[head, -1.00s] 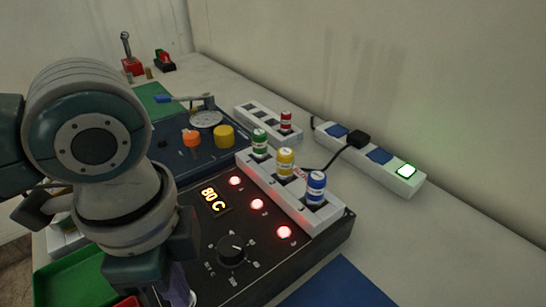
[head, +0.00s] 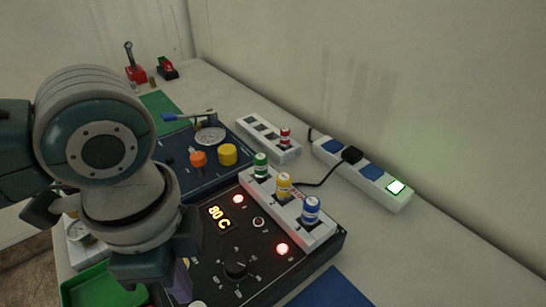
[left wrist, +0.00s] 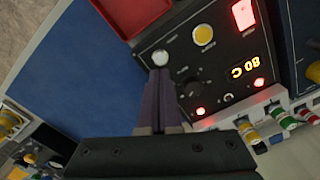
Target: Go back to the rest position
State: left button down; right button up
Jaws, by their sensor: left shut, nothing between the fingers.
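My left gripper (head: 180,281) hangs at the lower left of the head view, over the near side of the black control panel (head: 212,255). Its purple fingers show in the left wrist view (left wrist: 162,98), shut together and empty, with the tips close to a pale round button (left wrist: 160,58). I cannot tell whether they touch it. The panel display (head: 219,217) reads 80 C, beside a black knob (head: 236,263). The outer red lamps (head: 282,249) are lit, and the middle lamp (head: 258,222) is dark. My right gripper is not in view.
A white rack (head: 316,234) on the panel holds green, yellow and blue vials; another rack (head: 250,128) holds a red vial. A power strip (head: 360,180) lies along the wall. A green tray (head: 90,285) is at lower left, a blue mat (head: 330,290) at lower right.

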pick_arm(q)
jog(key=shift+r+p, duration=0.35)
jog(key=shift+r, duration=0.3)
jog(key=shift+f, duration=0.1)
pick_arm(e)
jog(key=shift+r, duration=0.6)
